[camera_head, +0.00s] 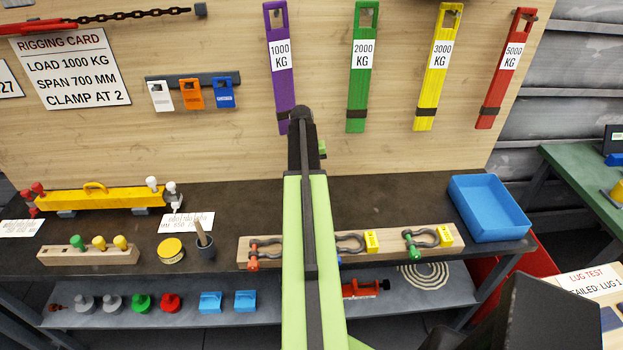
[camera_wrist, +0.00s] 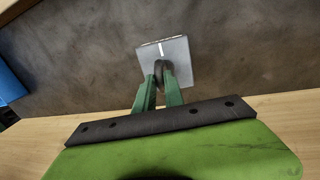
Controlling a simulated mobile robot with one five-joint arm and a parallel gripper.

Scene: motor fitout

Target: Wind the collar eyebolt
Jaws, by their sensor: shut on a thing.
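In the wrist view a dark ring (camera_wrist: 158,72), which looks like the eye of the collar eyebolt, stands against a square grey block (camera_wrist: 178,58) with a white line on its face. My gripper (camera_wrist: 160,84) has its two green fingers shut on the ring, one on each side. The eyebolt's shank and collar are hidden, so I cannot tell how deep it sits. In the head view my own arm covers the gripper, the ring and the block.
The dark bench carries a wooden rack of shackles (camera_head: 449,235), a blue tray (camera_head: 487,205), a yellow beam (camera_head: 105,197) and a block with coloured knobs (camera_head: 60,257). Coloured slings (camera_head: 360,90) hang on the board behind. Bare bench shows (camera_head: 240,200) left of my arm.

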